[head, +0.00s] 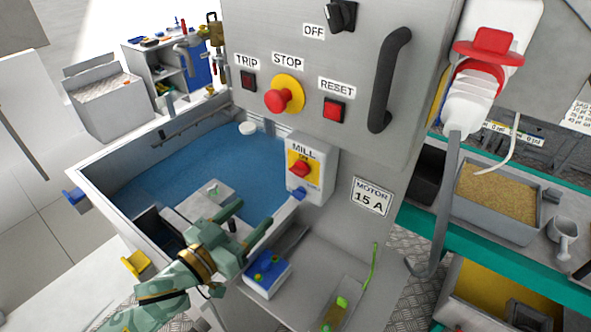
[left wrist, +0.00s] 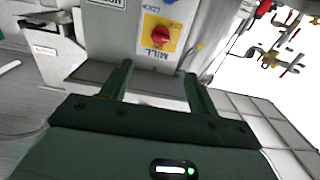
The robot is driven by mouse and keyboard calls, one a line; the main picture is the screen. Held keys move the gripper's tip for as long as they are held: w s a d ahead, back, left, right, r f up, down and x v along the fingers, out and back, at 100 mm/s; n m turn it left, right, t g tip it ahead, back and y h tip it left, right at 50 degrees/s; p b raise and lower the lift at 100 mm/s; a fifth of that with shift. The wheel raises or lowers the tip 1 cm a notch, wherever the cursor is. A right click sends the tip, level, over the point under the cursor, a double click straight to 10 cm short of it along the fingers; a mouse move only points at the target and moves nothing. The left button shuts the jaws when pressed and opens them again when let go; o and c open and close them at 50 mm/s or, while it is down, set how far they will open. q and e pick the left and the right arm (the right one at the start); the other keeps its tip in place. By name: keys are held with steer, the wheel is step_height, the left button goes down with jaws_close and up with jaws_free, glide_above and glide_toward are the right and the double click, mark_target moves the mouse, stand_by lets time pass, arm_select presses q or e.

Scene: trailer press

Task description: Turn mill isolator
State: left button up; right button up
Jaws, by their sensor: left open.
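The mill isolator (head: 316,160) is a grey box marked MILL, with a red rotary knob (head: 299,169) on a yellow plate. It is mounted on the grey cabinet front, below the trip, stop and reset buttons. In the left wrist view the red knob (left wrist: 160,36) shows on its yellow plate, beyond the fingertips and roughly between them. My left gripper (head: 252,219) is green, open and empty. It is below and left of the isolator in the head view, apart from it, with its fingers pointing toward the cabinet. My right gripper is not in view.
A blue-floored tray (head: 170,175) lies left. A blue-topped box (head: 266,272) sits on the ledge below the gripper. A cable (head: 442,205) hangs at right.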

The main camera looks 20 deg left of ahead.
arm_select(q)
glide_toward(295, 173)
steer(key=p+x, duration=0.1)
steer(key=x, duration=0.6)
steer(key=shift+w, duration=0.1)
steer(key=shift+w+d, duration=0.3)
steer(key=shift+w, duration=0.3)
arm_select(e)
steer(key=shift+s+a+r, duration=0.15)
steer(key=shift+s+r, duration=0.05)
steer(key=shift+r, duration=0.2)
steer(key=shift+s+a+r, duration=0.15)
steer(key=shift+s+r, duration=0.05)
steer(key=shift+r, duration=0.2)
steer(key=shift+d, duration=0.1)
arm_select(q)
steer(key=c, duration=1)
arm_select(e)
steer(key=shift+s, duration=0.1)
